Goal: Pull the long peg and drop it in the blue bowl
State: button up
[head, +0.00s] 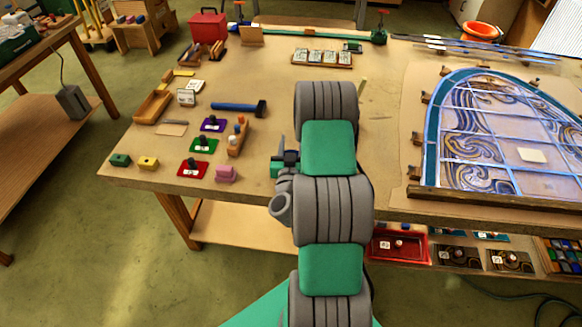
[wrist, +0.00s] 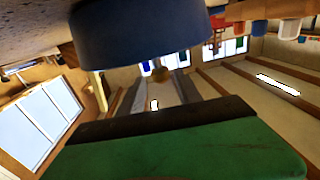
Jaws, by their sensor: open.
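My gripper (head: 277,160) is open, beside my arm low over the table, at its left in the head view. A small wooden holder (head: 236,142) with short coloured pegs stands left of it, apart from it. I cannot tell which peg is the long one. In the wrist view a large, rounded blue thing (wrist: 140,30) fills the top; it may be the blue bowl, but its shape is cut off. A green block with a dark edge (wrist: 180,155) fills the bottom. No bowl shows clearly in the head view; my arm hides part of the table.
A leaded panel (head: 490,130) lies at right. Bare tabletop shows behind my arm.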

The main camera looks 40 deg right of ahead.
jog(key=b+v, duration=0.3)
jog(key=v, duration=0.4)
jog(key=shift+s+a, duration=0.2)
jog(key=shift+s, duration=0.05)
jog(key=w+a+r+n+g+y, duration=0.1)
jog(key=w+a+r+n+y, duration=0.2)
jog(key=a, duration=0.4)
jog(key=w+a+n+y, duration=0.3)
jog(key=a+n+y, duration=0.1)
jog(key=a+y, duration=0.25)
jog(key=w+a+r+n+g+y, duration=0.1)
jog(key=w+a+r+n+y, duration=0.2)
jog(key=a, duration=0.4)
jog(key=s+r+m+g, duration=0.1)
jog(key=s+r+g, duration=0.1)
jog(key=s, duration=0.7)
jog(key=s+a+r+m+g+h, duration=0.1)
jog(key=s+r+g, duration=0.2)
jog(key=s, duration=0.7)
jog(key=g, duration=0.2)
jog(key=shift+g, duration=0.3)
